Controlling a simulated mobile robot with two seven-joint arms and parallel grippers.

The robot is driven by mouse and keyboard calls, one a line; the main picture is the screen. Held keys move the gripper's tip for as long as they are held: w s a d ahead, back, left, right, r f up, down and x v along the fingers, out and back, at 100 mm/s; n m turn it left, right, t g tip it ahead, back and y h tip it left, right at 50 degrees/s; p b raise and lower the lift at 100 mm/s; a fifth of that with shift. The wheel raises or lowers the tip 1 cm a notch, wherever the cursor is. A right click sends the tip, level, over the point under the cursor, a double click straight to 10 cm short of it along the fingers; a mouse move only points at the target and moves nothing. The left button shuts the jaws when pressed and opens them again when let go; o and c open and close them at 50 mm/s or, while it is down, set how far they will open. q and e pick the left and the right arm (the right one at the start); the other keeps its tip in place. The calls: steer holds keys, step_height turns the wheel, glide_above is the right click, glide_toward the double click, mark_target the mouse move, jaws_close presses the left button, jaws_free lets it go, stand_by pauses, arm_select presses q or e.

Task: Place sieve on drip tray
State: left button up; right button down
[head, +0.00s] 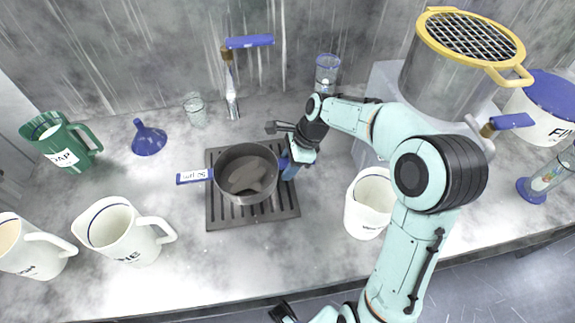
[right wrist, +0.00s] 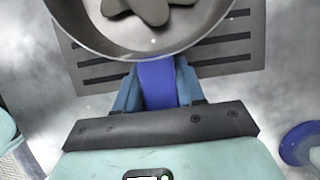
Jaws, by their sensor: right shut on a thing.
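The sieve (head: 230,188) is a round grey metal pan with a blue labelled handle tab on its left and a blue handle on its right. It is over the dark slotted drip tray (head: 222,216) in the head view; I cannot tell whether it touches the tray. My right gripper (head: 290,166) is shut on the sieve's right handle. In the right wrist view the blue handle (right wrist: 158,84) is between the fingers, and the sieve (right wrist: 150,40) is beyond them, above the tray slots (right wrist: 225,62). My left gripper (head: 284,313) is only partly visible at the bottom edge.
Cream jugs (head: 122,236) stand at front left, a green jug (head: 62,142) and blue funnel (head: 149,139) at back left. A white jug (head: 362,212) stands right of the tray. A tap (head: 230,80) and glass (head: 195,108) are behind. A yellow-rimmed pot (head: 440,75) stands at right.

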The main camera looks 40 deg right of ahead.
steer(key=c, duration=0.7)
jaws_free()
steer(key=p+v, duration=0.1)
steer(key=v, duration=1.1)
steer(key=shift+a+r+p, duration=0.1)
steer(key=shift+p, duration=0.3)
